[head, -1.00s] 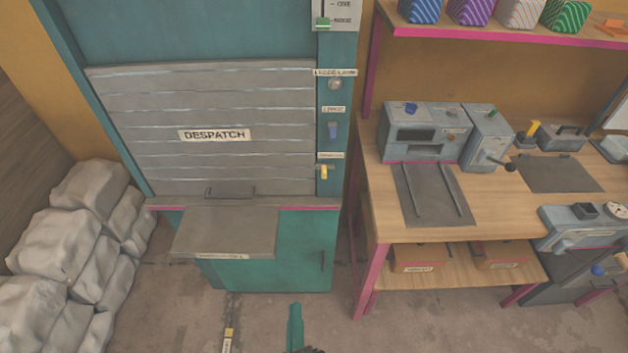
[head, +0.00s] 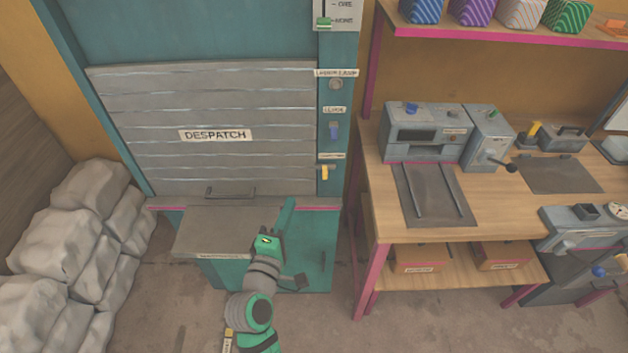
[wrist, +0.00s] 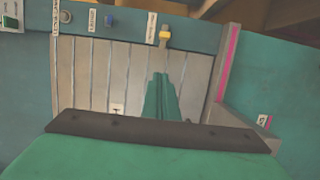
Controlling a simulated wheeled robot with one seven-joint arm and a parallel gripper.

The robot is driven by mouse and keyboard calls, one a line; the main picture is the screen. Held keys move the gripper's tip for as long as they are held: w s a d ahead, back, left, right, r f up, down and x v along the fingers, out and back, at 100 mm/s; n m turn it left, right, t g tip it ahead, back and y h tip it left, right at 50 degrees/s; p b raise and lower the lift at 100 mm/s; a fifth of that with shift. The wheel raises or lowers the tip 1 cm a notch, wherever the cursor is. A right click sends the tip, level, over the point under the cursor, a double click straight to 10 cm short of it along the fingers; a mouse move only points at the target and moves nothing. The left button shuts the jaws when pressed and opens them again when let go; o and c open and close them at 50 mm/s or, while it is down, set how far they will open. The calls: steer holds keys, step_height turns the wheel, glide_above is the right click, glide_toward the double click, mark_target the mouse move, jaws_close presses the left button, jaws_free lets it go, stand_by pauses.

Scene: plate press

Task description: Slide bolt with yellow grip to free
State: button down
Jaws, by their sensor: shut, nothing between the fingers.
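The bolt with the yellow grip (head: 324,172) is mounted low on the teal post to the right of the grey shutter, under a small label. It also shows in the wrist view (wrist: 164,37), just beyond my fingertips. My gripper (head: 290,203) is in front of the despatch cabinet, below and left of the bolt, apart from it. Its green fingers (wrist: 159,76) are shut with nothing between them and point toward the bolt.
The DESPATCH shutter (head: 200,115) is down, with a grey shelf (head: 210,235) below it. A blue control (head: 334,130) and a round knob (head: 335,84) sit above the bolt. A wooden workbench (head: 400,228) stands right; sacks (head: 85,230) are piled left.

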glide_toward(318, 168)
steer(key=x, duration=0.5)
steer(key=shift+a, duration=0.2)
steer(key=shift+d, duration=0.35)
steer(key=shift+s, duration=0.1)
